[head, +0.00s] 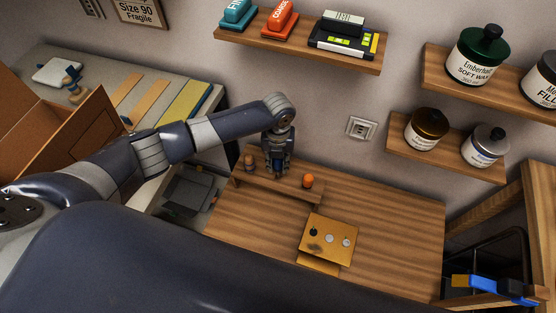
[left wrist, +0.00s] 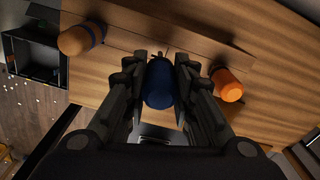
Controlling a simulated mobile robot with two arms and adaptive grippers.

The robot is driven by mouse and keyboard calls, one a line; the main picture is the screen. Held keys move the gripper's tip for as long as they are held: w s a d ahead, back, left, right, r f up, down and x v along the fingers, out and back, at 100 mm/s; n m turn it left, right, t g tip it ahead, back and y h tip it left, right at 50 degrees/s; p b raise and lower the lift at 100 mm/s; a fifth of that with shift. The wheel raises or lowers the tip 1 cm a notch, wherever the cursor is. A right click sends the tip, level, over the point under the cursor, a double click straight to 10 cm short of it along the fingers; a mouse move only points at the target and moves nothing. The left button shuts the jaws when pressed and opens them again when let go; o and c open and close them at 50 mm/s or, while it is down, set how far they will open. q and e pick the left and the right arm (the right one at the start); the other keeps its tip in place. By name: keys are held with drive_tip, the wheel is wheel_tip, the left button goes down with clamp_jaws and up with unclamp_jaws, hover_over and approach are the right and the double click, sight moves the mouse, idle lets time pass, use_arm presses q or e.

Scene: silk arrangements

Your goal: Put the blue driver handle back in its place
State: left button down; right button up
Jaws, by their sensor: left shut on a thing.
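The blue driver handle (left wrist: 158,84) is between the fingers of my left gripper (left wrist: 160,72), which is shut on it in the left wrist view. In the head view my left gripper (head: 277,170) points down over the wooden rack (head: 290,190) on the table, between the other two handles. I cannot tell whether the blue handle is seated in the rack. An orange handle (head: 308,181) stands at the rack's right; it also shows in the left wrist view (left wrist: 228,86). A tan handle with a blue band (left wrist: 78,40) stands at the left, also in the head view (head: 249,162).
A small wooden board (head: 340,228) with several round pieces lies on the wooden table (head: 400,235) in front of the rack. The table's right side is clear. Wall shelves with jars (head: 427,129) and blocks (head: 279,20) hang above. A cardboard box (head: 65,135) stands left.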

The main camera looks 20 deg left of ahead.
sight(278, 171)
use_arm(q)
drive_tip(key=shift+f+b, duration=1.95)
drive_tip(key=shift+f, duration=0.85)
drive_tip(key=c, duration=1.2)
unclamp_jaws()
drive_tip(key=shift+c, duration=0.2)
drive_tip(key=shift+r, duration=0.25)
wheel_tip(278, 171, up, 12)
drive_tip(key=shift+f, duration=0.25)
